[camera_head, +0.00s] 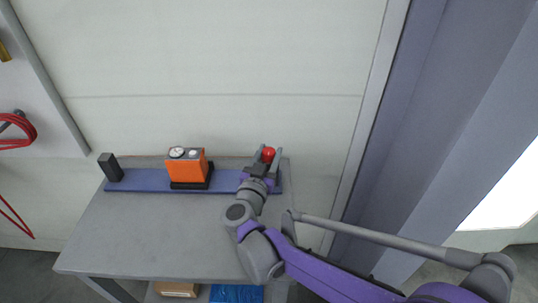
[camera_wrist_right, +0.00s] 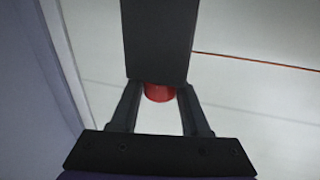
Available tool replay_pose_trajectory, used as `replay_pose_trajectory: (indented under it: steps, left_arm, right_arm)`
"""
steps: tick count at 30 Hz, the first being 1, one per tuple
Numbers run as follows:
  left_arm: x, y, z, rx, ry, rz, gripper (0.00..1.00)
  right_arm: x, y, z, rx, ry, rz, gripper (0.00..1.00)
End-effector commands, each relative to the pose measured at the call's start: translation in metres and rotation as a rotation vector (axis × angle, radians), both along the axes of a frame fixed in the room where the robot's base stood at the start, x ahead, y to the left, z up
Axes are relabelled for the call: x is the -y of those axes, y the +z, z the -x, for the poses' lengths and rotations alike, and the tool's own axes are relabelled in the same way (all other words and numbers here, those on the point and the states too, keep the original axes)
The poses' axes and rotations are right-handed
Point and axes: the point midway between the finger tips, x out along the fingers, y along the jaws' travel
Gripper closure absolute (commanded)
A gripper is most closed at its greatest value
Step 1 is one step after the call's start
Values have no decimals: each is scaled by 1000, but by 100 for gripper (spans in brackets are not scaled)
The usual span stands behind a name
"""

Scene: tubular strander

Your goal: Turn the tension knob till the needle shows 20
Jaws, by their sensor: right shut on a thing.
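The red tension knob (camera_head: 268,154) is at the right end of a blue rail on the table. My right gripper (camera_head: 267,157) is shut on it, one finger on each side. In the right wrist view the red knob (camera_wrist_right: 160,92) shows between the two fingers, partly hidden by a dark block in front of it. An orange gauge box (camera_head: 187,168) stands on the middle of the rail. It has a small round white dial (camera_head: 177,152) on top; its needle is too small to read. My left gripper is not in view.
The blue rail (camera_head: 140,181) runs along the back of the grey table (camera_head: 160,235), with a dark upright block (camera_head: 110,167) at its left end. The table's front is clear. A purple-grey column (camera_head: 420,120) stands at the right. Red cable (camera_head: 15,132) hangs at the left.

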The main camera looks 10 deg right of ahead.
Motion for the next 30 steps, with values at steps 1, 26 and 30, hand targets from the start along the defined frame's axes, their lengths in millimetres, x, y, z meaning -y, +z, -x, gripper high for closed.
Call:
replay_pose_trajectory:
  steps: [1, 26, 30]
  left_arm:
    - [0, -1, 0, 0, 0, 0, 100]
    - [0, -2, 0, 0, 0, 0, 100]
    - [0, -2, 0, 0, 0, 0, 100]
  right_arm:
    - [-2, -1, 0, 0, -21, -1, 100]
    - [0, 0, 0, 2, -130, -1, 45]
    - [0, 0, 0, 2, -129, 0, 24]
